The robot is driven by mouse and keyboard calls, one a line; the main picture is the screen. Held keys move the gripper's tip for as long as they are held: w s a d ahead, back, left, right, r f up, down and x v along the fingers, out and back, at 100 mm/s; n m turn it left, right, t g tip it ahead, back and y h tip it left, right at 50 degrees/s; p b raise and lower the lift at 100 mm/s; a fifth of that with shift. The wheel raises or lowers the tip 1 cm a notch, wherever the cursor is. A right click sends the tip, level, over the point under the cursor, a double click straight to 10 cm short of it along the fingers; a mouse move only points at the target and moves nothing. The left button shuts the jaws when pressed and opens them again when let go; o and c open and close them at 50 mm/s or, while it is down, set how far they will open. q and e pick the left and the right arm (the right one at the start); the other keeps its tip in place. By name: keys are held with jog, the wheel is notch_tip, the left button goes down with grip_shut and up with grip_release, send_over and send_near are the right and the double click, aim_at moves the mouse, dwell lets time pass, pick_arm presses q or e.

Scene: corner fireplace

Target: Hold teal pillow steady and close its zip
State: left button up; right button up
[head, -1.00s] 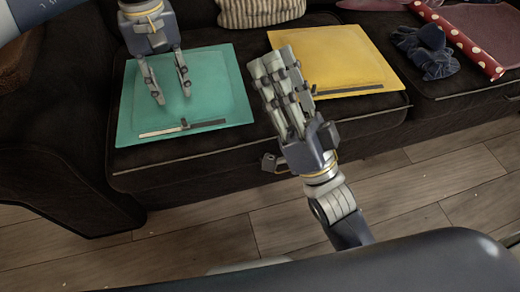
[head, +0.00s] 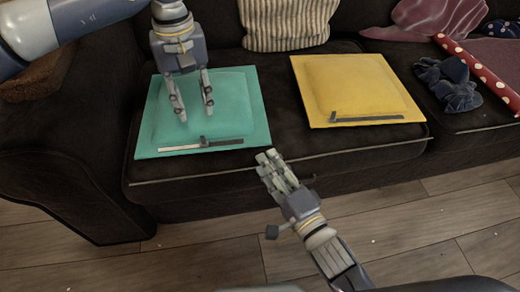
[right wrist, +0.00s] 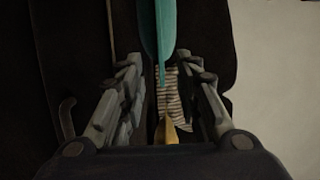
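The teal pillow (head: 235,100) lies flat on the left sofa seat in the head view. Its zip strip runs along the front edge, with a dark slider (head: 204,141) near the middle; the strip is pale left of the slider and dark right of it. My left gripper (head: 194,115) points down at the pillow's middle, fingers apart; whether it touches the cloth is unclear. My right gripper (head: 268,160) is beside the pillow's front right corner. In the right wrist view its fingers are spread and empty, with the teal pillow (right wrist: 157,30) edge-on beyond and between them.
A yellow pillow (head: 360,85) with a similar zip lies to the right. A striped cushion (head: 288,22) stands behind. A dark blue scrunchie-like cloth (head: 447,84) and a red polka-dot roll (head: 475,72) lie further right. The wooden floor (head: 400,215) in front is clear.

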aim_at(202, 136)
jog(key=x, duration=0.8)
jog(key=shift+w+a, duration=0.1)
jog(key=shift+c, duration=0.6)
grip_shut()
pick_arm(q)
jog(key=c, duration=0.4)
notch_tip(202, 136, down, 11)
jog(key=n, duration=1.5)
